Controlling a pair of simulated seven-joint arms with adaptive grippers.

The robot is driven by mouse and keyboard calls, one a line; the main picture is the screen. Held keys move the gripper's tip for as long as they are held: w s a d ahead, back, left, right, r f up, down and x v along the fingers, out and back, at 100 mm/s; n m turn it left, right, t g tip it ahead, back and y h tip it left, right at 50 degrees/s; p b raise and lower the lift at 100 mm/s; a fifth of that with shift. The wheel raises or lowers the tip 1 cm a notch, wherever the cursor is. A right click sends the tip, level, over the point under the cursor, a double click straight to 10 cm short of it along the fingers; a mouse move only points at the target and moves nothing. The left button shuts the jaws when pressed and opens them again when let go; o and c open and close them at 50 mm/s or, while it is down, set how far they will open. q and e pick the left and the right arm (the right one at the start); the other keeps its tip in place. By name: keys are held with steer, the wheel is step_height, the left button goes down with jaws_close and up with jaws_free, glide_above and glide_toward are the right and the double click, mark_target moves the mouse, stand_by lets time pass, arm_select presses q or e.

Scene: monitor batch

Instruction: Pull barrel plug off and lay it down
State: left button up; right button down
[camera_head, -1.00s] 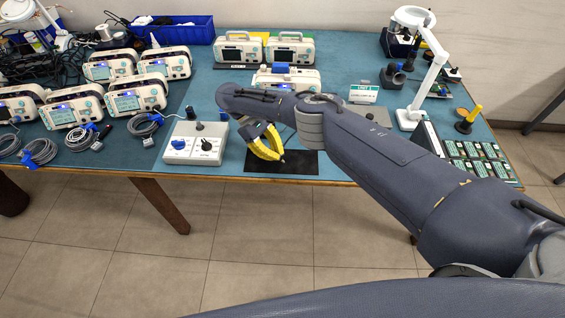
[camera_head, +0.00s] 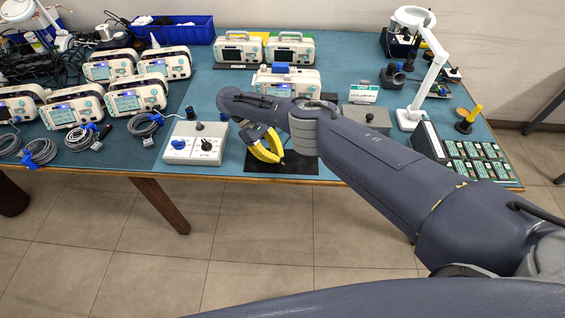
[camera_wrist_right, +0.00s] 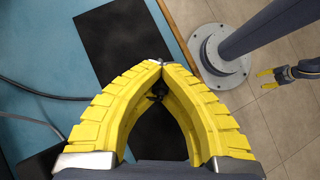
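My right gripper (camera_head: 281,160) has yellow ribbed fingers and hangs over the black mat (camera_head: 300,168) at the front edge of the blue table. In the right wrist view its fingertips (camera_wrist_right: 158,63) meet, with a small metallic tip between them. A small dark piece (camera_wrist_right: 156,89), apparently the barrel plug, shows between the fingers; its outline is hard to make out against the dark mat (camera_wrist_right: 108,38). My left gripper (camera_wrist_right: 268,79) shows small at the right of the right wrist view, its yellow fingers apart and empty, over the floor.
A white box (camera_head: 192,155) with blue and black knobs stands left of the mat. A white monitor (camera_head: 305,82) stands behind my right arm, with more monitors and coiled cables at left. A grey box (camera_head: 367,122), white lamp (camera_head: 412,118) and circuit-board tray (camera_head: 480,165) are at right.

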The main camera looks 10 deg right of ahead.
steer(key=shift+f, duration=0.35)
stand_by(0.3)
steer(key=c, duration=1.5)
jaws_free()
steer(key=shift+r, duration=0.1)
steer(key=shift+r, duration=4.9)
steer(key=shift+s, duration=0.1)
